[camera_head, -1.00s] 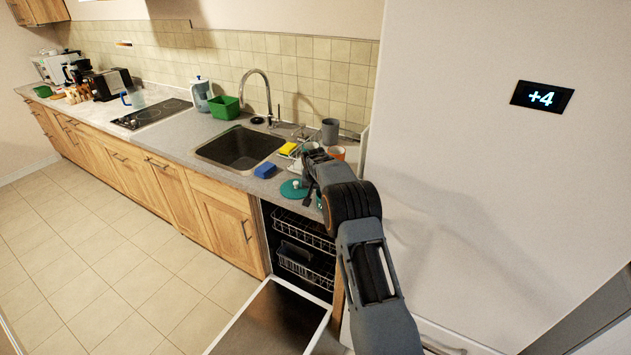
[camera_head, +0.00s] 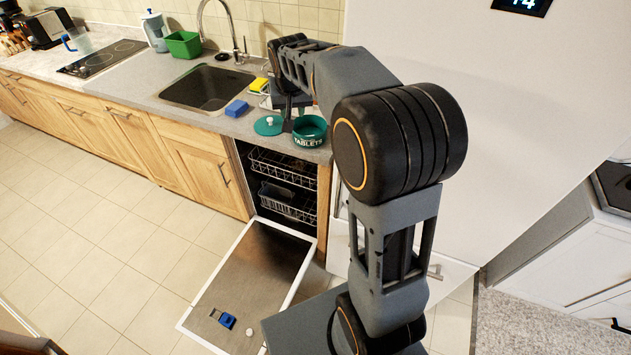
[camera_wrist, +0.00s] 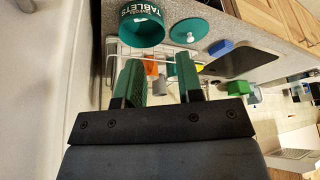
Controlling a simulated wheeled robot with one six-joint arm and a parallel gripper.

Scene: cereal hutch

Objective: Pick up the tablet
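A green tin (camera_head: 309,130) lettered "TABLETS" stands open on the counter's front right, above the dishwasher. It also shows in the wrist view (camera_wrist: 140,30). No tablet can be made out inside it. Its round green lid (camera_head: 268,125) with a pale knob lies to its left, also in the wrist view (camera_wrist: 190,31). My gripper (camera_wrist: 158,60) is open and empty, its two fingers apart. In the head view it is largely hidden by my arm, with a dark finger near the gap between lid and tin.
The dishwasher door (camera_head: 240,275) is folded down, with a pale round part (camera_head: 249,328) on it. A blue sponge (camera_head: 236,108), a yellow sponge (camera_head: 259,86) and the sink (camera_head: 205,88) are left of the tin. A white wall stands close on the right.

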